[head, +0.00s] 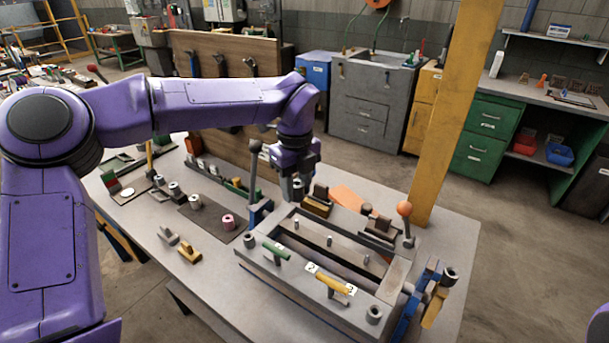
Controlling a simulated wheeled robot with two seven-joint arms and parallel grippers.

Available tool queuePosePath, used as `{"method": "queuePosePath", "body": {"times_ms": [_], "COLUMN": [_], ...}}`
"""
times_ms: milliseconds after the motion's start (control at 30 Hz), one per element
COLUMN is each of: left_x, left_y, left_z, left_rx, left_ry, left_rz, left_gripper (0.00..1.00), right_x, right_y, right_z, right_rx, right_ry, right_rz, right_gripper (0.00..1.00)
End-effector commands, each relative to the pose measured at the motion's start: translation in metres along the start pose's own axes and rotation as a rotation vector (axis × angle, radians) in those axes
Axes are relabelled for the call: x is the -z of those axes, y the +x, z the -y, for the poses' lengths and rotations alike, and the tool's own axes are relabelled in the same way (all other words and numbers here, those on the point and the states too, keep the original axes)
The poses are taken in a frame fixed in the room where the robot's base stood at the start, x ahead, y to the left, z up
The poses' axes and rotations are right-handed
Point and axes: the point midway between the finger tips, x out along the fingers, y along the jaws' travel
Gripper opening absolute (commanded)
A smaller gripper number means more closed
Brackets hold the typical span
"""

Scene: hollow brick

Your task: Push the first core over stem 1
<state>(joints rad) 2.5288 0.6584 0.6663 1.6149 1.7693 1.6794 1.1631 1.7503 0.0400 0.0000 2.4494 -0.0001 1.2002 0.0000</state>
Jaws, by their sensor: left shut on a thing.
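My left gripper (299,178) points down at the back left corner of the grey mould frame (262,268). It is shut on a small grey core (298,190), mostly hidden by the fingers. Inside the frame stand short pale stems in a row: a left one (296,224), a middle one (329,241) and a right one (366,258). The held core is behind the left stem and apart from it; I cannot read which stem is numbered 1. Other ring-shaped cores stand on the table, a grey one (194,202) and a pink one (228,221). My right gripper is out of view.
An upright lever (254,172) stands left of the gripper, and an orange-knobbed lever (404,210) at the right. A yellow post (455,110) rises behind the table.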

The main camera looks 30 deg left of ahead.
Motion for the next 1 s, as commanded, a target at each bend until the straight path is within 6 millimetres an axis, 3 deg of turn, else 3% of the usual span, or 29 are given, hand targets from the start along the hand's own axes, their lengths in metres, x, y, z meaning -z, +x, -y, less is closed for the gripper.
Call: {"method": "queuePosePath", "body": {"times_ms": [267, 767, 1000], "left_x": [0.0, 0.0, 0.0], "left_y": [0.01, 0.059, 0.055], "left_z": [0.0, 0.0, 0.0], "left_rx": [0.0, 0.0, 0.001], "left_ry": [0.0, 0.001, 0.0], "left_rz": [0.0, 0.0, 0.0], "left_gripper": [0.06, 0.06, 0.06], "right_x": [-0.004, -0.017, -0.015], "right_y": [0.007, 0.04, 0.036], "right_z": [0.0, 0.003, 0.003], "right_rx": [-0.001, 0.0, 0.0], "right_ry": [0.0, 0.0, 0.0], "right_rz": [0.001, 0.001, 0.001], "right_gripper": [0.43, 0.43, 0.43]}}
